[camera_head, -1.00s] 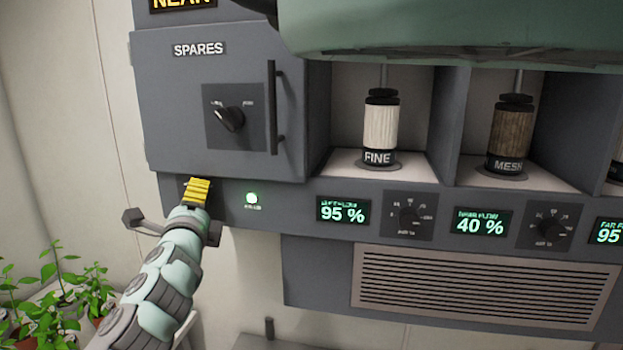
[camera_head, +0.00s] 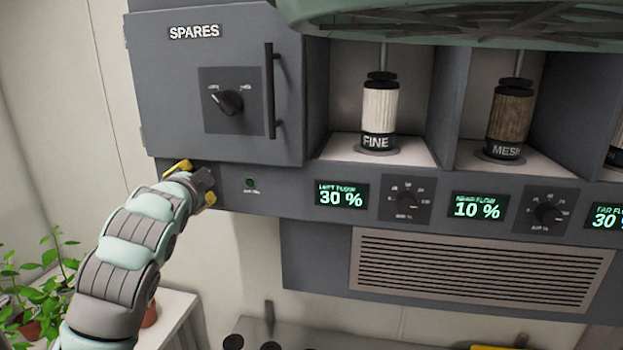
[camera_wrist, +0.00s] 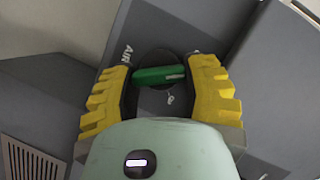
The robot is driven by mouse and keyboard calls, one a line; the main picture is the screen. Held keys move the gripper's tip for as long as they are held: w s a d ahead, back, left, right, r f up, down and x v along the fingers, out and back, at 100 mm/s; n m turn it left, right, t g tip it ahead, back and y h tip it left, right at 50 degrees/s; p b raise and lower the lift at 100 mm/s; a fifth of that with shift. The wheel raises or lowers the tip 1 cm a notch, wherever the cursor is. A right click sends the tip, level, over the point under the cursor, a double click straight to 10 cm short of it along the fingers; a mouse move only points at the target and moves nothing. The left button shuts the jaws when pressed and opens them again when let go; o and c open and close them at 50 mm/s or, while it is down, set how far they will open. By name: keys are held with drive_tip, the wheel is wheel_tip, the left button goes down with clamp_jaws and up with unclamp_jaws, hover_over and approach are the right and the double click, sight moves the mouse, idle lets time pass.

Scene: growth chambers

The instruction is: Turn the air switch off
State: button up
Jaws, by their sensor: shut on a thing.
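The air switch (camera_wrist: 158,75) shows in the wrist view as a green bar handle on a dark round base. The word AIR is on the grey panel beside it. My gripper (camera_wrist: 163,78) has a yellow finger at each end of the green handle and is shut on it. In the head view my gripper (camera_head: 194,183) is at the panel below the SPARES door and hides the switch. The small lamp (camera_head: 250,184) right of it is dark. The left display (camera_head: 341,195) reads 30 % and the near flow display (camera_head: 477,207) reads 10 %.
The SPARES door (camera_head: 220,80) with its knob (camera_head: 227,101) and bar handle is above my gripper. FINE (camera_head: 380,110) and MESH (camera_head: 508,115) filters stand in bays to the right. Dials sit beside the displays. Potted plants (camera_head: 40,290) are at lower left.

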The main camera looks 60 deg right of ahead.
drive_tip(key=shift+w+a+f+n+g+b, duration=0.15)
drive_tip(key=shift+n+g+b, duration=0.25)
drive_tip(key=shift+n+b, duration=0.45)
drive_tip(key=o, duration=1.2)
drive_tip(key=shift+r, duration=0.35)
